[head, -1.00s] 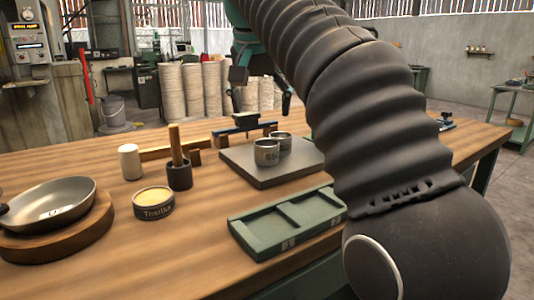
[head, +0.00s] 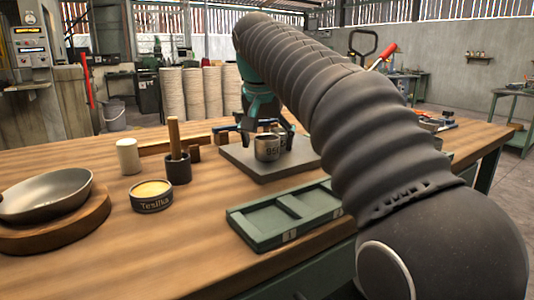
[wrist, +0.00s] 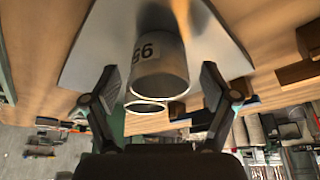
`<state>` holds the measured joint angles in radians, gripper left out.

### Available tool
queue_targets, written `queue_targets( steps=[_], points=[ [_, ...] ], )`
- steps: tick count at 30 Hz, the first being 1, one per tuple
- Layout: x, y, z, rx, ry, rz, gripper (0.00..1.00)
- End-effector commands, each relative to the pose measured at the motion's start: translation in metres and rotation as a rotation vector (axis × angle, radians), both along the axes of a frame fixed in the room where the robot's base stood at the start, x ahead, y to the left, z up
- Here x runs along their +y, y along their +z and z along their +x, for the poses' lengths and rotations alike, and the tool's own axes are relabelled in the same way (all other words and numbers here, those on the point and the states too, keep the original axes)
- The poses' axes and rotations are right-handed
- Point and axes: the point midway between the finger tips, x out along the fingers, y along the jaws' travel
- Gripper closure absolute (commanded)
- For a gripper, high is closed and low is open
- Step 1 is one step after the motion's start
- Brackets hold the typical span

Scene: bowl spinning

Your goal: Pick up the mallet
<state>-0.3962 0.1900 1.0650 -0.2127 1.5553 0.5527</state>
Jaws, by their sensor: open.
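The mallet (head: 174,138) shows as a wooden handle standing upright in a dark cup (head: 178,170), left of centre on the table in the head view. Its lower end is hidden in the cup. My gripper (head: 266,122) is open, right of the mallet and apart from it, at two metal cups on a grey plate (head: 235,156). In the wrist view, the spread fingers (wrist: 158,77) have one numbered metal cup (wrist: 160,68) between or just beyond them. I cannot tell if they touch it. The second cup's rim (wrist: 145,107) shows beside it.
A metal bowl (head: 45,193) sits on a round wooden base (head: 75,226) at the left. A labelled tin (head: 151,197) and a white cylinder (head: 128,156) stand near the mallet. A green tray (head: 262,237) lies at the front. Bare tabletop lies between tin and tray.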

Motion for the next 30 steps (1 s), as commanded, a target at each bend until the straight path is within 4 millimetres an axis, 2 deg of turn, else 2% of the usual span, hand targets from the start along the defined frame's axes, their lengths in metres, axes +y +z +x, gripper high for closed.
queue_targets(
  steps=[5, 8, 12, 15, 23, 30],
  points=[
    [0.0, 0.0, 0.0, -0.001, 0.0, 0.0, 0.15],
    [0.0, 0.0, 0.0, -0.001, 0.0, 0.0, 0.37],
    [0.0, 0.0, 0.0, -0.001, 0.0, 0.0, 0.72],
    [0.0, 0.0, 0.0, -0.001, 0.0, 0.0, 0.83],
    [0.0, 0.002, 0.0, -0.001, 0.0, 0.0, 0.83],
    [0.0, 0.021, 0.0, -0.002, -0.001, 0.001, 0.83]
  ],
)
